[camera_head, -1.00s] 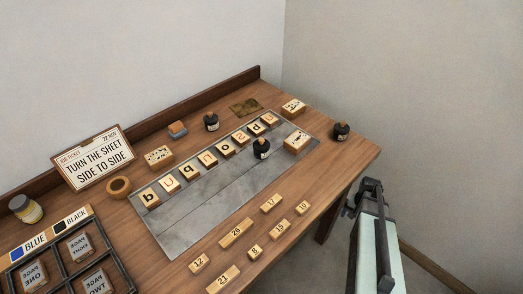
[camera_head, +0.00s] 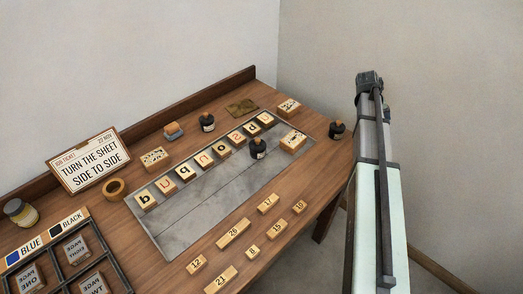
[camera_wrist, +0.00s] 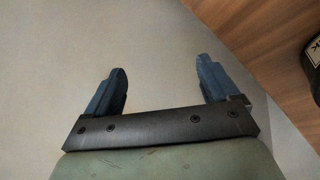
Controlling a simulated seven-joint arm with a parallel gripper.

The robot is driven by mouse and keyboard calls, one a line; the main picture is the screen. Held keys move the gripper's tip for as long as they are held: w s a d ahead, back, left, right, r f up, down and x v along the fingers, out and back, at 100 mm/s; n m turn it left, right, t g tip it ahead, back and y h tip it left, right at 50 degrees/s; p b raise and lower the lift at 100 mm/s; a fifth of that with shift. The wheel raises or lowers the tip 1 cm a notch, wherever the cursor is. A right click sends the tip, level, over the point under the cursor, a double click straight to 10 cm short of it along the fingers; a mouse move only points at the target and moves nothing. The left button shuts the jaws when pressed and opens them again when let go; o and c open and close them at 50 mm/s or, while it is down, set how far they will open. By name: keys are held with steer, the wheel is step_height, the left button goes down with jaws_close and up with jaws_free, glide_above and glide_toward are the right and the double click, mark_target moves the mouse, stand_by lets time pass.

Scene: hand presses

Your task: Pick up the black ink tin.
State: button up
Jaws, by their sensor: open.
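Three dark, labelled ink containers with knobbed tops stand upright in the head view: one at the back of the table (camera_head: 207,123), one on the grey metal plate (camera_head: 258,149), and one near the right table edge (camera_head: 336,130). Their labels are too small to read there. My gripper (camera_head: 369,78) is raised off the table's right side, beyond the right-edge container. In the wrist view my gripper (camera_wrist: 162,66) has its two blue fingers wide apart with nothing between them. Part of a black labelled container (camera_wrist: 314,52) shows at the right edge, outside the fingers.
The grey plate (camera_head: 190,225) carries a row of letter blocks (camera_head: 184,173). Several number blocks (camera_head: 233,233) lie in front. A job ticket sign (camera_head: 90,160), a wooden ring (camera_head: 114,189) and a divided tray (camera_head: 50,250) are left. A raised ledge (camera_head: 150,124) runs along the back.

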steer(key=w+a+r+n, duration=0.25)
steer(key=a+r, duration=0.35)
steer(key=a, duration=0.3)
step_height(320, 180, up, 6)
steer(key=f+n+y, duration=0.1)
steer(key=n+y, duration=0.4)
steer(key=n, duration=0.1)
glide_above(258, 142)
steer(key=a, duration=0.1)
steer(key=shift+g, duration=0.4)
steer(key=f, duration=0.7)
steer(key=shift+w+f, duration=0.2)
steer(key=shift+w, duration=0.2)
steer(key=shift+w+d+f, duration=0.1)
steer(key=shift+d+f, duration=0.1)
steer(key=shift+f, duration=1.1)
steer(key=shift+d+f, duration=0.2)
steer(key=shift+f, duration=1.1)
steer(key=shift+c, duration=0.5)
steer(key=c, duration=1.2)
